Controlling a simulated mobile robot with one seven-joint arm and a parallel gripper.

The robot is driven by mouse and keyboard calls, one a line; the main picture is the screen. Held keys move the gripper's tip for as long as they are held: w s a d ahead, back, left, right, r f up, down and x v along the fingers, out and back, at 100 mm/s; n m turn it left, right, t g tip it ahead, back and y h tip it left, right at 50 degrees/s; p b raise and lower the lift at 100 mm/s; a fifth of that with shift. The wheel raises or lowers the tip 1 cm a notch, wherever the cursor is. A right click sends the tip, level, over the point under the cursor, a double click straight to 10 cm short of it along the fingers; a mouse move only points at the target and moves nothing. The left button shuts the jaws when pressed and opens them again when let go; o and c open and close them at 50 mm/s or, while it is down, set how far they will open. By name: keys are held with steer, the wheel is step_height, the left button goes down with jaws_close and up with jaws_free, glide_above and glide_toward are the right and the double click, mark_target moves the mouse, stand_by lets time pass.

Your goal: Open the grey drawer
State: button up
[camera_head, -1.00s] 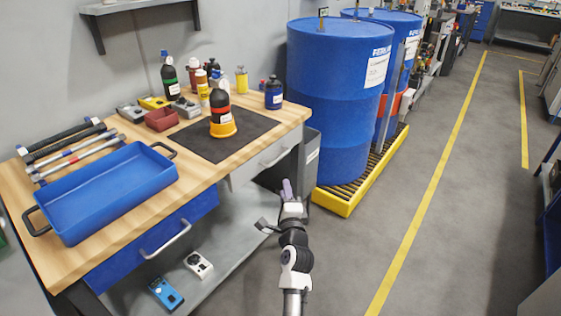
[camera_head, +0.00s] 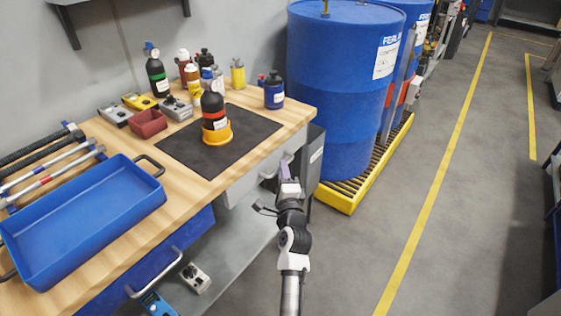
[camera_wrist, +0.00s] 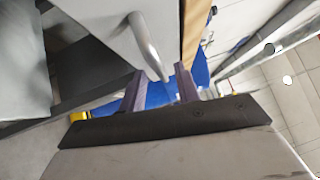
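The grey drawer (camera_head: 240,188) is under the right end of the wooden workbench, and its front looks closed. Its metal bar handle (camera_head: 268,174) is partly hidden behind my gripper (camera_head: 285,173) in the head view. In the wrist view the pale drawer front (camera_wrist: 95,18) fills the top, with the curved handle (camera_wrist: 147,45) sticking out from it. My gripper (camera_wrist: 160,84) is open, with its two purple-grey fingers apart. The handle's near end appears between the fingertips in the picture. I cannot tell whether they touch it.
A blue drawer (camera_head: 150,262) with its own handle is to the left under the bench. The benchtop (camera_head: 180,196) holds a blue tray (camera_head: 85,215), a dark mat and several bottles. Blue drums on a yellow pallet (camera_head: 348,194) stand right of the bench. The floor further right is clear.

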steer(key=shift+w+a+r, duration=0.1)
steer(key=shift+w, duration=0.5)
jaws_close()
steer(key=shift+s, duration=0.1)
